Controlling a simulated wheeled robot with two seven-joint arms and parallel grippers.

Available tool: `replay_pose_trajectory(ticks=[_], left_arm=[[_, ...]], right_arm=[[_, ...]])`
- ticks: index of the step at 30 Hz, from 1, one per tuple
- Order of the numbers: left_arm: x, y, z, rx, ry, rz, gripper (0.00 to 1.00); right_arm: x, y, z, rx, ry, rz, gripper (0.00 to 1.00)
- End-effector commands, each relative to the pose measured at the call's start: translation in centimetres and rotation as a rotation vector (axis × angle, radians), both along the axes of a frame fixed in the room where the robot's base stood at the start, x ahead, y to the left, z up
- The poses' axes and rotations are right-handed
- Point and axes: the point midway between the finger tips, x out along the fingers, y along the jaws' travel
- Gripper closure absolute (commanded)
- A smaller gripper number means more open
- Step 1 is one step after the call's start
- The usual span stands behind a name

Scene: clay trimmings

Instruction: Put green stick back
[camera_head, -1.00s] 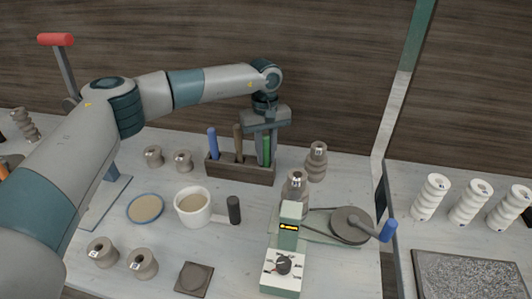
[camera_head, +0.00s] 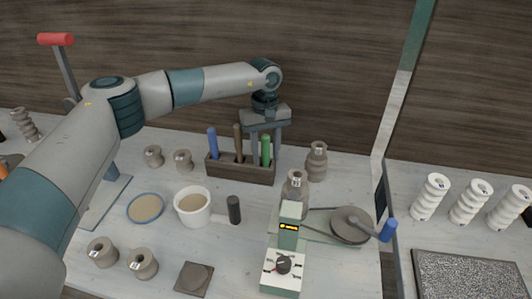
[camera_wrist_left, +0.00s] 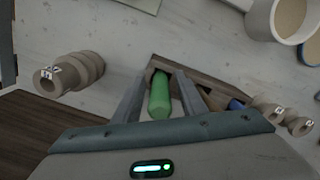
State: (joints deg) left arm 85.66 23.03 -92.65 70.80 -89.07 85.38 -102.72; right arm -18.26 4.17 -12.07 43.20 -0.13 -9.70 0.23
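The green stick (camera_head: 266,149) stands in the right-hand slot of a dark wooden rack (camera_head: 238,173). The stick also shows in the left wrist view (camera_wrist_left: 160,98), with its lower end inside the rack. My left gripper (camera_head: 265,158) points down over it. Its two fingers are spread on either side of the stick, with a gap on each side in the wrist view. A blue stick (camera_head: 212,143) and a brown stick (camera_head: 238,144) stand in the rack's other slots. My right gripper is not in view.
A clay piece (camera_head: 316,161) stands just right of the rack, and another (camera_head: 295,188) in front. A machine with a dial (camera_head: 283,266) is nearer.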

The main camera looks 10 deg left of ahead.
Motion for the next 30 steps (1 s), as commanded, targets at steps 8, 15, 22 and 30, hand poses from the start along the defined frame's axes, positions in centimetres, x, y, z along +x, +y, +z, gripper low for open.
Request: replay_pose_trajectory(ticks=[8, 15, 22, 30], left_arm=[[0.3, 0.1, 4.7, -0.001, -0.004, 0.0, 0.62], [0.5, 0.2, 8.9, -0.001, -0.003, 0.0, 0.62], [0.6, 0.3, 11.4, 0.0, -0.001, 0.0, 0.62], [0.6, 0.3, 11.9, 0.0, -0.001, 0.0, 0.62]], right_arm=[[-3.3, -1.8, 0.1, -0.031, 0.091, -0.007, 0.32], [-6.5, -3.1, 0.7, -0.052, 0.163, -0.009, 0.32], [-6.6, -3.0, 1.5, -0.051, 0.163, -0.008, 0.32], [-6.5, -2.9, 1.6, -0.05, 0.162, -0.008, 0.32]])
